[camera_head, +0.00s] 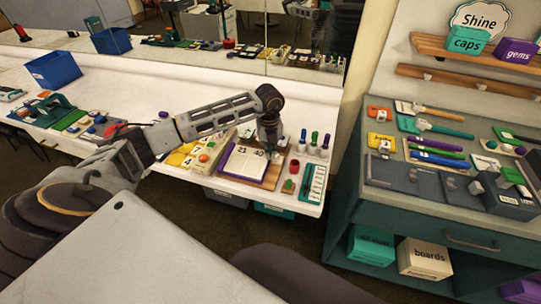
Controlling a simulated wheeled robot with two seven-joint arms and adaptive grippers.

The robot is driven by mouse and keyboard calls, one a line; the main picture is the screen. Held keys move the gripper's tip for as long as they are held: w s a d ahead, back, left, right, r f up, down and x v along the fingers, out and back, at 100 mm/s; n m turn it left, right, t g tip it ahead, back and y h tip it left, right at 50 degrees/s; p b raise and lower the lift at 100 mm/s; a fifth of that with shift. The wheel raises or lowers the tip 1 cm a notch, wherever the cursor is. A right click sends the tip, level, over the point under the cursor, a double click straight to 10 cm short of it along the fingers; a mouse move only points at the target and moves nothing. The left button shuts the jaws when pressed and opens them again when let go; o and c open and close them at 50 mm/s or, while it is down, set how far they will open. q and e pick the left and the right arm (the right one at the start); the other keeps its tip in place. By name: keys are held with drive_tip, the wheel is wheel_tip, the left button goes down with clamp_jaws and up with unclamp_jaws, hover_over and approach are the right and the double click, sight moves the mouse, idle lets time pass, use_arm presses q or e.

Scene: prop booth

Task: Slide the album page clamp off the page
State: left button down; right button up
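The album page (240,164) is a white sheet with dark numbers, lying on a brown board (272,177) near the right end of the white counter. My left arm reaches in from the left, and my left gripper (266,153) points down over the right part of the page. The gripper hides part of the page's right side. I cannot make out the clamp separately from the gripper, nor whether the fingers are open or closed on it. My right gripper is not in view.
Several coloured pegs (314,144) stand behind the board. A teal-edged card (313,182) lies to its right, close to the counter's end. A mirror runs behind the counter. A teal cabinet (345,225) stands to the right, across a gap.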

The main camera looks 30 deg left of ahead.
sight(277, 160)
use_arm(q)
drive_tip(key=shift+s+d+f, duration=0.1)
drive_tip(key=shift+d+f, duration=0.1)
drive_tip(key=shift+d, duration=0.7)
drive_tip(key=shift+d+f, duration=0.15)
drive_tip(key=shift+d, duration=0.75)
idle(1.0)
drive_tip(key=shift+r, duration=0.2)
drive_tip(key=shift+w+d+r+p, duration=0.1)
drive_tip(key=shift+w+r+p, duration=0.25)
drive_tip(key=shift+r+p, duration=0.45)
drive_tip(key=shift+w+d+r, duration=0.15)
drive_tip(key=shift+w+r, duration=0.1)
drive_tip(key=shift+r, duration=0.1)
drive_tip(key=shift+r+p, duration=0.45)
drive_tip(key=shift+r, duration=0.2)
drive_tip(key=shift+a+r+p, duration=0.4)
drive_tip(key=shift+r+p, duration=0.1)
drive_tip(key=shift+r, duration=0.55)
drive_tip(key=shift+a, duration=0.1)
